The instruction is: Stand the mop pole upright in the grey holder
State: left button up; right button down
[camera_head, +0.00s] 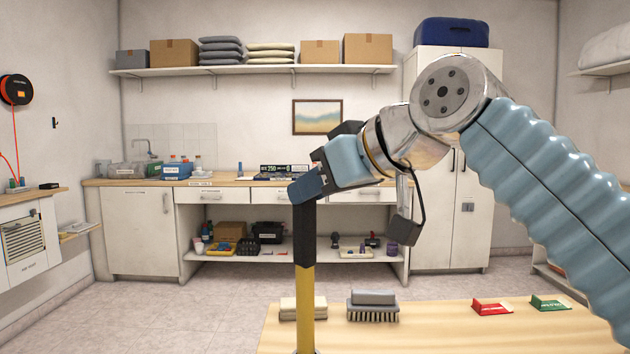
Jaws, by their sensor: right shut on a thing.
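The mop pole (305,290) has a yellow shaft with a black upper part. It stands close to vertical at the left end of the wooden table, and its lower end runs out of the bottom of the picture. My right gripper (308,186) is shut on the black top of the pole, with its arm coming in from the right. The grey holder cannot be made out, so I cannot tell whether the pole's foot is in it. My left gripper is not in view.
A counter (240,184) runs along the back wall.

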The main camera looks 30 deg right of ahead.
aim_at(312, 236)
notch_tip(312, 236, down, 2)
jog(key=shift+f+b, duration=0.25)
jog(key=shift+b, duration=0.6)
jog(key=shift+f+b, duration=0.65)
jog(key=shift+f, duration=0.1)
jog(key=shift+f+b, duration=1.1)
jog(key=shift+f, duration=0.1)
jog(key=c, duration=0.8)
grip_release()
